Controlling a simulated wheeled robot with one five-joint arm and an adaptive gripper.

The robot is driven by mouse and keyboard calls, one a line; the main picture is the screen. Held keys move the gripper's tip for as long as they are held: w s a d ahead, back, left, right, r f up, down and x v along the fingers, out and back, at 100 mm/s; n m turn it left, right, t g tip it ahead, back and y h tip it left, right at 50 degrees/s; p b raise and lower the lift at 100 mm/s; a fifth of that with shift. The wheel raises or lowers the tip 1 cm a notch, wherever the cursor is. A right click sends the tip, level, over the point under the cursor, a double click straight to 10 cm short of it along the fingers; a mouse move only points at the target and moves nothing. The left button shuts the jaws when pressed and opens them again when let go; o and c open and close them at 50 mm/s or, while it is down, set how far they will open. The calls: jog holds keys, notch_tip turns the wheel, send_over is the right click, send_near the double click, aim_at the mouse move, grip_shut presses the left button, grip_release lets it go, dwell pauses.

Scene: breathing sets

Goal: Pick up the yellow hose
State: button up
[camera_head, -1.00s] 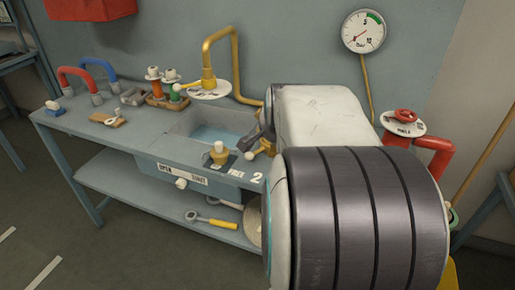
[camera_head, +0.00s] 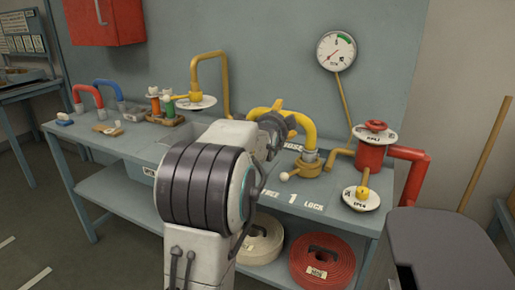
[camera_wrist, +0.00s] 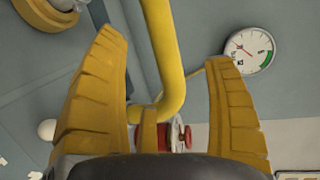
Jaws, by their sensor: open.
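The yellow hose (camera_head: 306,125) is a thick bent tube on the right part of the bench in the head view. Its right end goes down to a grey collar on a yellow fitting (camera_head: 308,167). In the wrist view the hose (camera_wrist: 165,55) runs between my two yellow fingers. My gripper (camera_head: 283,112) is at the hose's upper bend, and its fingertips also show in the wrist view (camera_wrist: 165,45). It is open, with a gap to the finger on each side. My arm hides the hose's left part in the head view.
A red valve (camera_head: 371,148) and a yellow-handled valve (camera_head: 362,190) stand to the right. A gauge (camera_head: 337,51) hangs on the wall behind. Red and blue hoses (camera_head: 107,89) are at the bench's left. A coiled red hose (camera_head: 326,262) lies on the shelf below.

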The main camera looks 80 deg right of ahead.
jog(key=shift+s+d+f+p, duration=0.1)
jog(key=shift+d+f, duration=0.15)
jog(key=shift+d, duration=0.95)
jog(key=shift+w+d+f+p, duration=0.15)
jog(key=shift+d+f, duration=0.1)
jog(key=shift+d, duration=0.95)
jog(key=shift+s+d+f+p, duration=0.15)
jog(key=shift+d+f, duration=0.1)
jog(key=shift+d, duration=0.95)
jog(key=c, duration=1.4)
jog(key=shift+o, duration=0.2)
jog(key=shift+r, duration=0.2)
